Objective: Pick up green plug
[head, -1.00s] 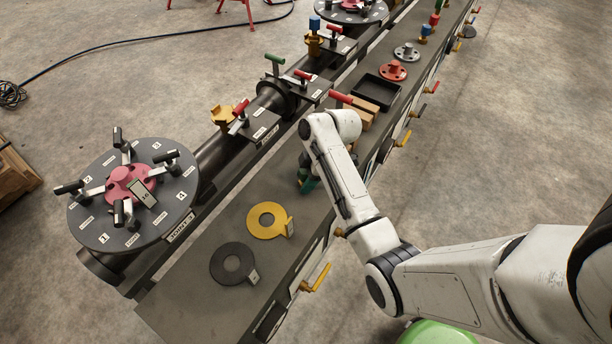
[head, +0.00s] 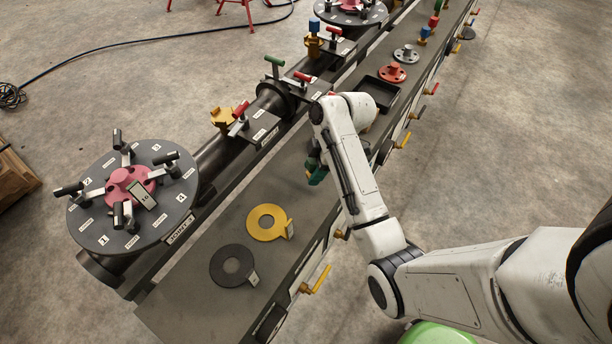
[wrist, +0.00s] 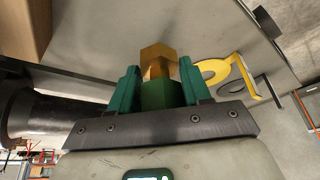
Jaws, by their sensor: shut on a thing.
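The green plug (wrist: 162,96) sits between the two teal fingers of my gripper (wrist: 161,82) in the wrist view. Its brass-coloured hex end (wrist: 158,62) sticks out past the fingertips. My gripper is shut on the green part. In the head view my gripper (head: 317,174) shows only as a small dark and green patch beside my arm, over the grey bench (head: 200,290). My arm hides most of it there. I cannot tell exactly how high the plug is above the bench.
A black tray (head: 379,93) and a red flanged spool (head: 392,72) stand further back. A round plate with black clamps (head: 130,195) stands left of the bench.

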